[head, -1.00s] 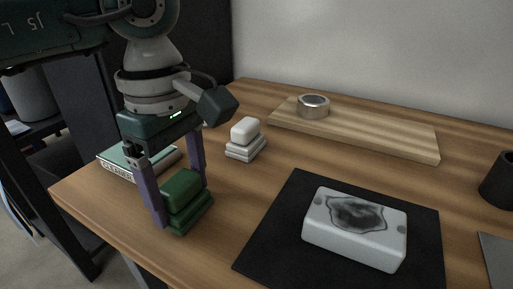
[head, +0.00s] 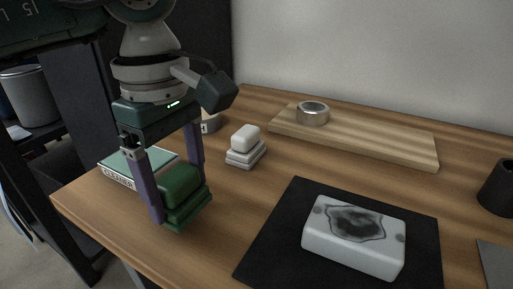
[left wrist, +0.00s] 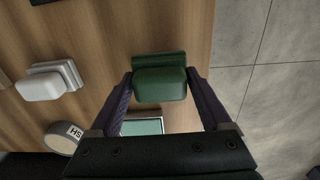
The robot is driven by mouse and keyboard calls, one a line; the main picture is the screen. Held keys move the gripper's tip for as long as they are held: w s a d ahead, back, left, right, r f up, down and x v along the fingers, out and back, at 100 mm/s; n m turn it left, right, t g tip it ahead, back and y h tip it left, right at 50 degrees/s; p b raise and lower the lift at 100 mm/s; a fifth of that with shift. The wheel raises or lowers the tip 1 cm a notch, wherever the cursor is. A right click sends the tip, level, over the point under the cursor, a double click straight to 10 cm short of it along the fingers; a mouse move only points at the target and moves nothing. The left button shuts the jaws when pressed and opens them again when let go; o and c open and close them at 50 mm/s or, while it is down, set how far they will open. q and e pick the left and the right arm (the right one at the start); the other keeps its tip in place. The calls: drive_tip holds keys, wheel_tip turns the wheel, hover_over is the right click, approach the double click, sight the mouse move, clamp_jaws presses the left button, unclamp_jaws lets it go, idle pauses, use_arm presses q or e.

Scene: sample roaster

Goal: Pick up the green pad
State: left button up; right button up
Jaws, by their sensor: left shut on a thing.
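The green pad (head: 186,196) is a dark green block with a stepped base, near the left front of the wooden table. My left gripper (head: 178,198) points down over it, with its purple fingers on either side, shut on it. In the left wrist view the green pad (left wrist: 160,84) sits between the two fingertips of my left gripper (left wrist: 160,88). Whether the pad touches the table or hangs just above it is hard to tell. My right gripper is not in view.
A white pad (head: 245,146) stands behind the green one. A box marked CLEANER (head: 125,172) lies to its left. A black mat (head: 275,233) carries a white block with a dark stain (head: 354,236). A wooden board (head: 383,138) holds a metal ring (head: 313,113). The table's front edge is close.

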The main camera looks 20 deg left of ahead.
sight(175, 175)
use_arm(q)
wheel_tip(175, 175, up, 18)
drive_tip(key=p, duration=0.3)
drive_tip(key=shift+p, duration=0.35)
drive_tip(key=shift+f, duration=0.1)
